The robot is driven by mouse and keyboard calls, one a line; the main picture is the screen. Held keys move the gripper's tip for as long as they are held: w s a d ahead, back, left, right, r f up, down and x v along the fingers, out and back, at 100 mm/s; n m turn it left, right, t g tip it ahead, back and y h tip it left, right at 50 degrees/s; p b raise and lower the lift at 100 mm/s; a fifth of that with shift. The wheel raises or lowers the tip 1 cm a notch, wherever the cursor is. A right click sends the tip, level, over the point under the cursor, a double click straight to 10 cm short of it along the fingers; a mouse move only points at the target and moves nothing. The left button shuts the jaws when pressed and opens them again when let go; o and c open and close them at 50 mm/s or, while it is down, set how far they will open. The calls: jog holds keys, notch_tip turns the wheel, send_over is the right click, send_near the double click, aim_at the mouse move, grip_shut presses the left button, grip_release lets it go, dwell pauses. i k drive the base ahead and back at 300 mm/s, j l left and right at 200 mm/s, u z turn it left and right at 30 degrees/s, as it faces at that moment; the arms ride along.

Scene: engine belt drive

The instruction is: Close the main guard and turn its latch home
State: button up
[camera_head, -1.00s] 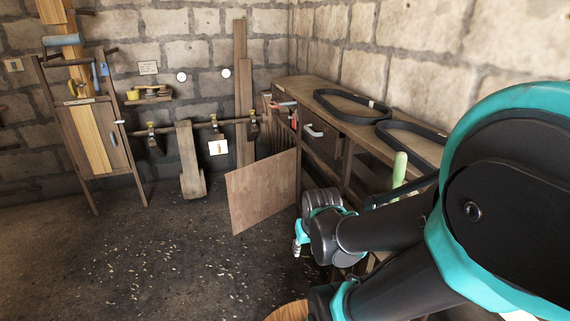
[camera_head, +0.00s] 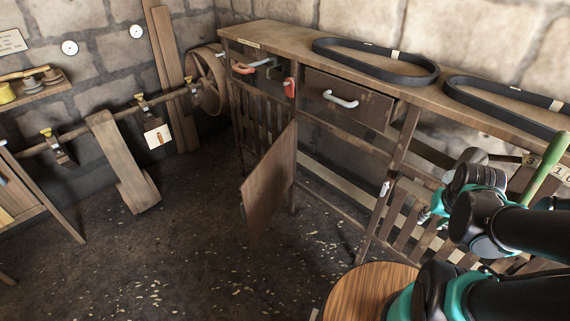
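A brown wooden panel (camera_head: 268,185), which looks like the main guard, stands swung out from the front of the wooden bench, its right edge near a bench post. It is seen at a steep angle. A red handle (camera_head: 290,87) hangs on the bench front above it. A small pale fitting (camera_head: 385,188) sits on a post farther right. I cannot tell which of these is the latch. My gripper (camera_head: 428,214) is at the right, in front of the slatted bench front, well apart from the panel. Its fingers are small and partly hidden by my wrist.
The bench top (camera_head: 285,45) carries two black belts (camera_head: 375,62). A drawer with a white handle (camera_head: 341,99) is below. A round wooden top (camera_head: 368,290) stands in front. A large wheel (camera_head: 207,82) and a shaft are at the back left. The floor left of the panel is clear.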

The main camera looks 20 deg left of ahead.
aim_at(262, 191)
jog(key=j, duration=0.5)
jog(key=k+j+z, duration=0.1)
jog(key=j, duration=0.4)
jog(key=k+j, duration=0.1)
jog(key=j, duration=0.4)
jog(key=j+z, duration=0.1)
jog(key=j, duration=0.35)
jog(key=k+j, duration=0.15)
jog(key=j, duration=0.35)
jog(key=k+j+z, duration=0.1)
jog(key=j, duration=0.4)
jog(key=k+j, duration=0.2)
jog(key=k+u, duration=0.1)
jog(key=k, duration=0.2)
